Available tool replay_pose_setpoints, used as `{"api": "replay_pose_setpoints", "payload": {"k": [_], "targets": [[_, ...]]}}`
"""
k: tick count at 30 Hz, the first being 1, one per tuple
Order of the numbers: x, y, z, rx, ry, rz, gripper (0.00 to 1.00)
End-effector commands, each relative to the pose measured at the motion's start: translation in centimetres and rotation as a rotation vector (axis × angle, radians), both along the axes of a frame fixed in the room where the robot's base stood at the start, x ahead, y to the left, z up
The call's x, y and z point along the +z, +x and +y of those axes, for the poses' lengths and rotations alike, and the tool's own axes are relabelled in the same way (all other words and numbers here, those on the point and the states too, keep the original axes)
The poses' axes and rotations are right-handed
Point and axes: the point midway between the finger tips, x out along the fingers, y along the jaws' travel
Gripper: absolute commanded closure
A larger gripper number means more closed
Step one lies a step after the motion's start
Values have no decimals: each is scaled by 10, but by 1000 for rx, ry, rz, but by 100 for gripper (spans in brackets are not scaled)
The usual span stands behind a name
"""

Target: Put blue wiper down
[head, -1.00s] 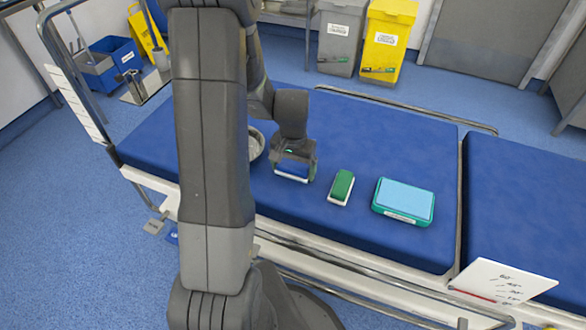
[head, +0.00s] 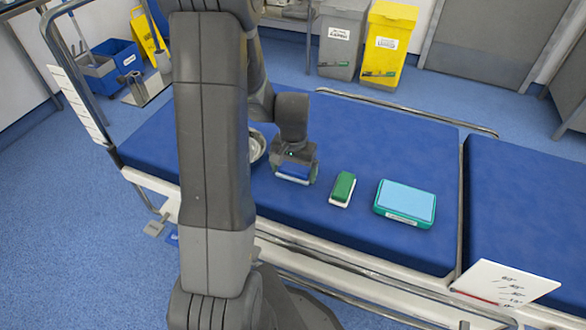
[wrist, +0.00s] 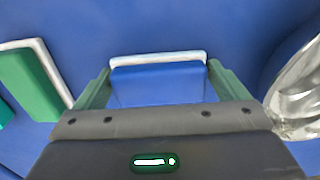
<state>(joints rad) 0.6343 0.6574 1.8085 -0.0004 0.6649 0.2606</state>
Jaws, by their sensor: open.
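The blue wiper (head: 293,171), a blue block with a white edge, lies on the blue table pad (head: 370,135). In the wrist view the blue wiper (wrist: 158,82) sits between the two green fingers. My gripper (head: 296,177) is open around it, pointing down at the pad. In the wrist view my gripper (wrist: 158,88) has one finger on each side of the wiper. Whether the fingers still touch its sides is hard to tell. The gripper body hides the wiper's near part.
A green wiper (head: 343,187) with a white base lies to the right. Beyond it is a teal box with a light blue top (head: 406,202). A metal bowl (head: 257,147) stands close on the left, partly hidden by my arm. The pad behind is clear.

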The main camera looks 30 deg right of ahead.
Motion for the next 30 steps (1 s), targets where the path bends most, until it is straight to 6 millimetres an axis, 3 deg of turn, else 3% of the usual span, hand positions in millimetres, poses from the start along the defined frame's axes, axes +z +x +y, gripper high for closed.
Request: {"api": "replay_pose_setpoints", "payload": {"k": [1, 6, 15, 21, 30], "targets": [[-10, -5, 4, -3, 13, 13, 0], [4, -6, 4, -5, 14, 13, 0], [75, -3, 2, -3, 7, 6, 0], [110, -3, 2, -2, 6, 6, 0], [125, -3, 2, -2, 7, 8, 0]]}}
